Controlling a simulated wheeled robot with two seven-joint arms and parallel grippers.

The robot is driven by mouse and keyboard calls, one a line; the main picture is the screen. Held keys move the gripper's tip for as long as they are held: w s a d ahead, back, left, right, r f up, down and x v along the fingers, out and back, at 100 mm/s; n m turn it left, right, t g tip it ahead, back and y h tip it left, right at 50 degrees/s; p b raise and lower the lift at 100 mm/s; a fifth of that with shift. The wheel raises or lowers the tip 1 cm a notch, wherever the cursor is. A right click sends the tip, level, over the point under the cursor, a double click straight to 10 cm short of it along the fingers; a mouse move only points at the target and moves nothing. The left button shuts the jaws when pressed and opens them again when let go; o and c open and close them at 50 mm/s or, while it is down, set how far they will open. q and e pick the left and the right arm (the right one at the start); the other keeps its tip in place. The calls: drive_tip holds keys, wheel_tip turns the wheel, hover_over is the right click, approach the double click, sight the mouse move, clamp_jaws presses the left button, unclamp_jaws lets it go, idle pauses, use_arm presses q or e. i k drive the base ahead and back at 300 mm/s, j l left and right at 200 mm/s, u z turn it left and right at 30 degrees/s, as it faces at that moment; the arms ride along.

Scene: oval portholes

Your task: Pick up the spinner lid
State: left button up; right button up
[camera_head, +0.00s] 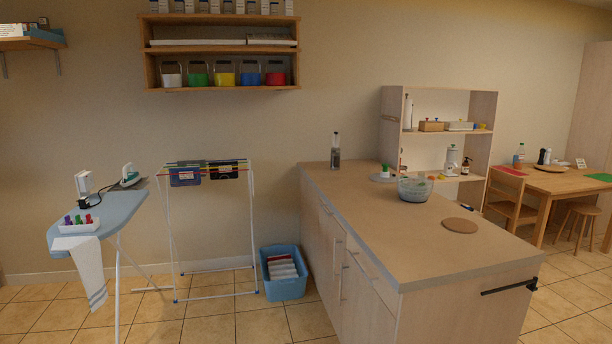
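What looks like the spinner lid (376,179) is a flat grey disc lying on the island counter, left of a bowl. A white and green piece (385,170) stands up at it; I cannot tell whether this is its knob or a separate item behind. The clear grey-blue bowl (414,195) stands just to the right, with greenish contents near its rim. Neither of my grippers is in view.
The island counter (390,225) is mostly clear in front. A round brown mat (459,225) lies to the right and a dark bottle (335,150) stands at the back left. A shelf unit (485,140) rises behind. A blue basket (284,287) sits on the floor left of the island.

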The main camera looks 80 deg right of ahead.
sight(381, 177)
drive_tip(key=z, duration=3.3)
drive_tip(key=i+l+z, duration=0.25)
drive_tip(key=i+z, duration=0.6)
drive_tip(key=i+l+z, duration=0.4)
drive_tip(key=i, duration=0.35)
drive_tip(key=i+l+z, duration=0.1)
drive_tip(key=i+z, duration=0.35)
drive_tip(key=i, duration=0.3)
drive_tip(key=i+j+z, duration=0.15)
drive_tip(key=i+z, duration=0.25)
drive_tip(key=i, duration=0.4)
drive_tip(key=i+u, duration=0.35)
drive_tip(key=i, duration=0.15)
drive_tip(key=i+u, duration=0.4)
drive_tip(key=i, duration=0.15)
drive_tip(key=i+l+u, duration=0.35)
drive_tip(key=i, duration=0.15)
drive_tip(key=i+j+u, duration=0.3)
drive_tip(key=u, duration=0.2)
drive_tip(key=i+j+u, duration=0.1)
drive_tip(key=i+u, duration=0.7)
drive_tip(key=u, duration=0.15)
drive_tip(key=i+l+u, duration=0.15)
drive_tip(key=i+u, duration=0.3)
